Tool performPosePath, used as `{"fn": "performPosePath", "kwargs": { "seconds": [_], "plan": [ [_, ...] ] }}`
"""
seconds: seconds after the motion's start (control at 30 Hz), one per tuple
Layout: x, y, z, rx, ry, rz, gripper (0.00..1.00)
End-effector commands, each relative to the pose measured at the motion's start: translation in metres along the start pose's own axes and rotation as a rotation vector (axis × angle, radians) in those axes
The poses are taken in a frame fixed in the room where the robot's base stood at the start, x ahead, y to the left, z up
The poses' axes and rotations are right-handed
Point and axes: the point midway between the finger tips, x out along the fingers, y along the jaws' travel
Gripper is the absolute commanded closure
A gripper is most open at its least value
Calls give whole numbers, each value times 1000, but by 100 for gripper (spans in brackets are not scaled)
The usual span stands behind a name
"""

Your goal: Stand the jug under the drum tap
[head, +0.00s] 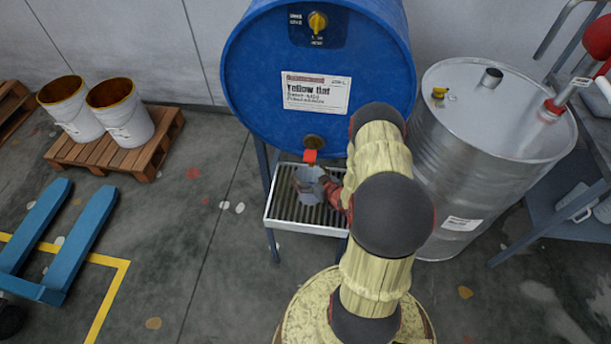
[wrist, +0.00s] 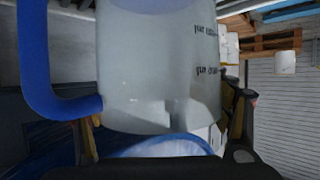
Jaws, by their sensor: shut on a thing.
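A pale jug (head: 309,174) is just below the tap, over the slatted drip tray (head: 283,214). I cannot tell whether its base touches the slats. In the wrist view the jug (wrist: 150,70) is translucent, with a blue handle (wrist: 33,60) and dark markings. My gripper (head: 318,187) is shut on the jug, with its fingers on either side of the body. My arm hides part of the tray.
A steel drum (head: 465,150) stands close to the right of my arm. Two open pails (head: 122,112) stand on a wooden pallet (head: 103,150) at the left. A blue pallet truck (head: 75,240) is at the lower left. A bench (head: 560,235) stands at the right.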

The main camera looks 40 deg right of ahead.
Motion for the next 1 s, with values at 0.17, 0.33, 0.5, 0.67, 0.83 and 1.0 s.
{"fn": "performPosePath", "kwargs": {
  "seconds": [0.17,0.33,0.5,0.67,0.83,1.0],
  "plan": [
    [0,1,-3,-2,2,1,84],
    [1,0,1,-1,1,0,24],
    [0,0,1,-1,1,0,14],
    [0,0,1,-1,1,0,5],
    [0,0,1,-1,1,0,4],
    [0,0,0,-1,1,0,4]
  ]
}}
